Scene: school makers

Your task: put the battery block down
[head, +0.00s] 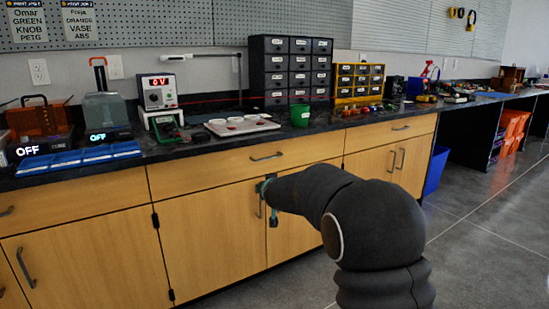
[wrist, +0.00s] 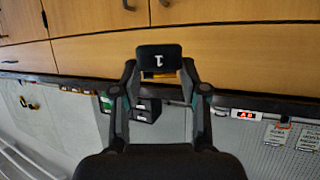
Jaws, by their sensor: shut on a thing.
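The battery block (wrist: 158,50) is a small dark block with a white mark like a 1 on its face, seen in the wrist view. My gripper (wrist: 160,66) is shut on it, with one finger at each side. In the head view my gripper (head: 267,190) is in front of the wooden cabinet doors, below the edge of the dark counter (head: 185,150). The block cannot be made out there; my arm hides much of that end.
On the counter stand a power supply (head: 157,92) with a red display, a white tray (head: 262,126) with round wells, a green cup (head: 300,115) and black drawer units (head: 291,48). A blue tray (head: 78,158) lies at the left. Cabinet handles stick out near my gripper.

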